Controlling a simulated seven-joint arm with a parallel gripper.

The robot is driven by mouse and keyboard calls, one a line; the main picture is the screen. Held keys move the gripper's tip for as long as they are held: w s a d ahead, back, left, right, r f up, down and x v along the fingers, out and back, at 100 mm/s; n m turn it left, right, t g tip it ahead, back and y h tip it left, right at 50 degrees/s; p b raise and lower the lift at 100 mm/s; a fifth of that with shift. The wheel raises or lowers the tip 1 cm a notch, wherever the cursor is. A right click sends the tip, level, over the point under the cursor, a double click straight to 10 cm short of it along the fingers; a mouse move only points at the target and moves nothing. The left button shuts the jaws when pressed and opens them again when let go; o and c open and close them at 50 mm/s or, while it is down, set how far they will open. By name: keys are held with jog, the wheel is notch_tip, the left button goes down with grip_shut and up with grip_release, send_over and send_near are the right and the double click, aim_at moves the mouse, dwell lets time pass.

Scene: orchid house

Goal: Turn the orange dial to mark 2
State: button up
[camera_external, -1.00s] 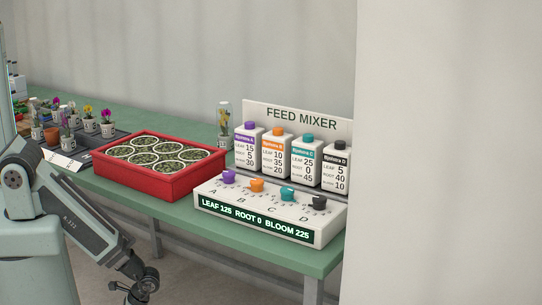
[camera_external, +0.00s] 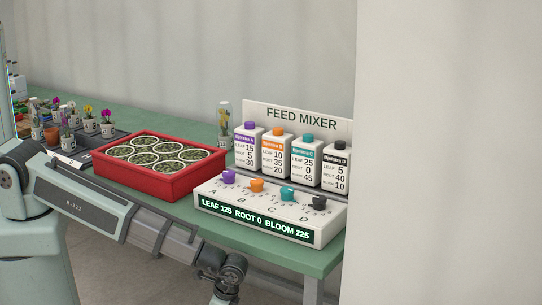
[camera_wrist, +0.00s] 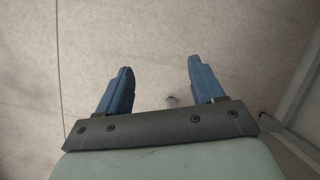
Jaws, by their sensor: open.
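The orange dial (camera_external: 257,186) is the second knob from the left on the white feed mixer box (camera_external: 270,213), above the letter B. A purple knob (camera_external: 228,177) is to its left; a teal knob (camera_external: 287,194) and a black knob (camera_external: 319,202) are to its right. Its pointer and mark are too small to read. The box display (camera_external: 255,219) reads LEAF 125, ROOT 0, BLOOM 225. In the wrist view my gripper (camera_wrist: 157,80) is open and empty, with blue fingers pointing at the floor. In the external view my wrist is low in front of the table, below the box, apart from the dial.
Several labelled bottles (camera_external: 273,152) stand behind the box under a FEED MIXER panel (camera_external: 300,116). A red tray (camera_external: 180,182) of round pots sits to the left. Small potted orchids (camera_external: 107,127) stand farther left. The green table edge (camera_external: 322,268) lies between my wrist and the box.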

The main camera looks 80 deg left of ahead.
jog(key=w+d+r+m+t+y, duration=0.1)
jog(key=w+d+r+m, duration=0.1)
jog(key=w+d+r, duration=0.6)
jog(key=w+d+r+m+t, duration=0.1)
jog(key=w+d+r, duration=0.45)
jog(key=r, duration=0.45)
notch_tip(320, 180, up, 31)
jog(key=m+t+h, duration=0.1)
jog(key=h, duration=0.2)
send_over(257, 180)
notch_tip(257, 180, down, 14)
jog(key=shift+r, duration=0.1)
jog(key=shift+c, duration=0.4)
